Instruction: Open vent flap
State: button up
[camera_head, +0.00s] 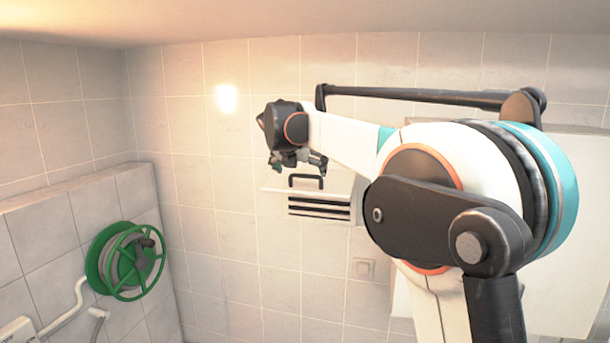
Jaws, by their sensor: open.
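The vent (320,207) is on the tiled wall near the middle of the picture, with dark horizontal slots in a pale frame. A pale flap edge (275,190) runs along its top, with a black bracket-shaped handle (306,178) above the slots. How far the flap stands open I cannot tell. My gripper (298,164) is open and points down just above the handle, with nothing visible between its fingers. Whether a finger touches the handle is too small to tell. My arm hides the wall right of the vent.
A green hose reel (125,262) hangs on the low tiled wall at the left, with white pipes below it. A long dark bar (420,95) runs above my arm. The wall left of the vent is clear.

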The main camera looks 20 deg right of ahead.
jog(key=v, duration=0.4)
jog(key=shift+s+a+r, duration=0.1)
jog(key=shift+s+r, duration=0.1)
jog(key=shift+r, duration=0.05)
